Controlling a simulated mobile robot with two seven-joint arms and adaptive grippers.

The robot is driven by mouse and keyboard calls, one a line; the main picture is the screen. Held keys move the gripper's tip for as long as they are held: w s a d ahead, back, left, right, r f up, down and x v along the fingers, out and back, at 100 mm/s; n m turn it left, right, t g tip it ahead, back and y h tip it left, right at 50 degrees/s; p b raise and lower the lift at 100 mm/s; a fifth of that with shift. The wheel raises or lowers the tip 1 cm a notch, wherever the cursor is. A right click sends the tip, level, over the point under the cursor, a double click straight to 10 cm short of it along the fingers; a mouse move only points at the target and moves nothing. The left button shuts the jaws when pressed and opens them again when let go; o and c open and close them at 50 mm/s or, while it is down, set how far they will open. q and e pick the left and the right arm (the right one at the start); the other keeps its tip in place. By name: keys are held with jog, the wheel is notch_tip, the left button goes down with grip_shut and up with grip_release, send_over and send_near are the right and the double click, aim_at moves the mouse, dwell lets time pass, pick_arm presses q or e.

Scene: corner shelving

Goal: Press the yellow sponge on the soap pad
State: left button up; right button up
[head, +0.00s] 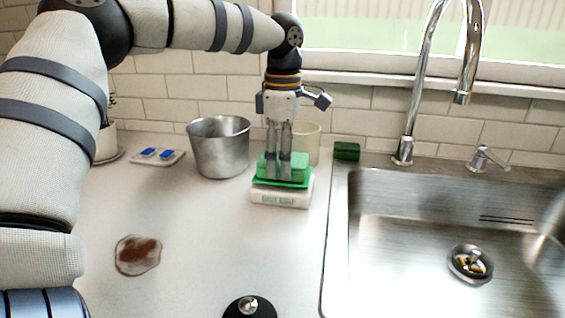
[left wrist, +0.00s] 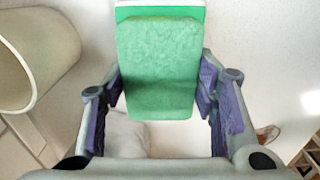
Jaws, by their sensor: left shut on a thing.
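My left gripper (head: 279,172) points straight down, shut on a green sponge (head: 299,167); no yellow sponge shows. In the left wrist view the sponge (left wrist: 158,65) sits between the purple-lined fingers of the gripper (left wrist: 160,95). Directly below is the soap pad, a white lettered base (head: 281,198) with a green top; its green and white edge shows at the top of the left wrist view (left wrist: 160,4). The sponge is over the pad and seems to rest on it, but I cannot tell whether it is pressed. My right gripper is not in view.
A metal pot (head: 219,150) stands left of the pad and a cream cup (head: 306,140) behind it. A dark green block (head: 346,151) lies near the sink (head: 430,185). A brown spill (head: 138,255) and a black disc with a knob (head: 249,309) are in front.

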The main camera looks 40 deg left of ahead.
pick_arm(q)
jog(key=shift+r, duration=2.85)
